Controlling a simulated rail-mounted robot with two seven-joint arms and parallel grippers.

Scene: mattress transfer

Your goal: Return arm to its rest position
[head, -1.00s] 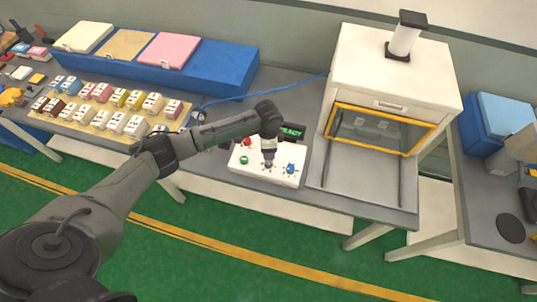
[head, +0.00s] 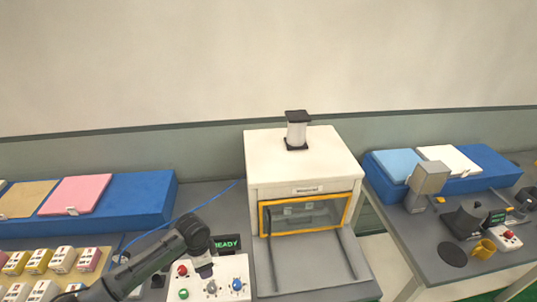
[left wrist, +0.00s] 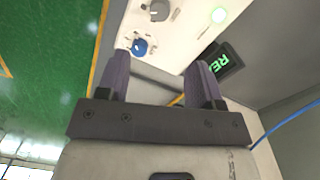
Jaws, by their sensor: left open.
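My left arm comes in at the bottom left of the head view. Its gripper (head: 205,271) is over the white control box (head: 241,265), above the knobs. In the left wrist view the two fingers (left wrist: 160,66) stand apart with nothing between them. The display (head: 227,243) reads READY. I cannot tell whether the fingertips touch the box. My right gripper is not in view.
A white machine (head: 303,165) with a yellow-framed window (head: 308,213) stands right of the control box. A blue stand with coloured pads (head: 140,198) and rows of small blocks (head: 62,260) are to the left. A second table (head: 420,240) holds more equipment at right.

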